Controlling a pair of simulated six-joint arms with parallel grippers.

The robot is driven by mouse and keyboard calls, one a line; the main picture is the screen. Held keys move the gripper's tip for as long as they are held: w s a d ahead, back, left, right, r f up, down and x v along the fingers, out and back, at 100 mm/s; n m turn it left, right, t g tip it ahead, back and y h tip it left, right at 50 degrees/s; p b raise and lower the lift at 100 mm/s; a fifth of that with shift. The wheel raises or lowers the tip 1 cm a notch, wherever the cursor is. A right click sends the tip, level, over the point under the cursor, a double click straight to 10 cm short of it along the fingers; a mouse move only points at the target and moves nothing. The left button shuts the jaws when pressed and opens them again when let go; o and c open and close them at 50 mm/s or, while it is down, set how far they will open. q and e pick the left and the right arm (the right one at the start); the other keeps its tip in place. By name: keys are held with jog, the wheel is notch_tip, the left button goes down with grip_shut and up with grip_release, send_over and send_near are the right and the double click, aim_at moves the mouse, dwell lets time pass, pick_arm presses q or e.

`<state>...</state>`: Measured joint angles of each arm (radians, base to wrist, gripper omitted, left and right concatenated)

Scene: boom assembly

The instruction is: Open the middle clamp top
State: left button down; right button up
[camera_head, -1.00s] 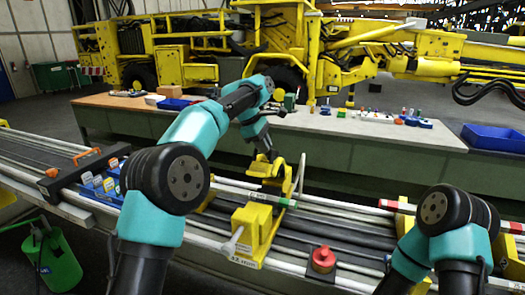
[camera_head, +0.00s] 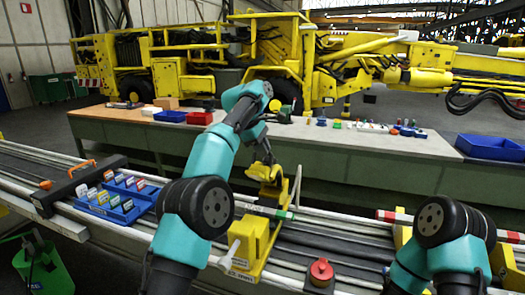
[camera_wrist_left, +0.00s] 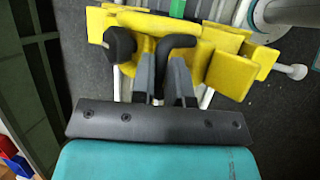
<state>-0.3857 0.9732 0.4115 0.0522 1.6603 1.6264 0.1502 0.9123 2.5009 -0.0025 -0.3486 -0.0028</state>
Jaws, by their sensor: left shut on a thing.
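The middle clamp is a yellow part on the rail bench, beyond a nearer yellow clamp block (camera_head: 255,238). Its yellow top (camera_head: 266,172) sits right below my left gripper (camera_head: 267,160) in the head view. In the left wrist view my left gripper (camera_wrist_left: 163,75) is shut on a black bent handle (camera_wrist_left: 178,42) at the yellow clamp top (camera_wrist_left: 225,42). A black knob (camera_wrist_left: 119,42) sits beside it. The clamp's exact opening angle is hard to tell. My right arm shows at the right of the head view; its gripper is out of view.
A white lever (camera_head: 228,255) sticks out of the nearer block. A red round part (camera_head: 320,270) lies on the bench front. A long table (camera_head: 330,135) stands behind.

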pick_arm(q)
jog(key=shift+w+f, duration=0.15)
jog(key=shift+f, duration=0.35)
jog(key=c, duration=1.3)
grip_release()
jog(key=shift+c, duration=0.2)
jog(key=shift+o, duration=1.1)
jog(key=shift+r, duration=0.2)
jog(key=shift+d+r, duration=0.1)
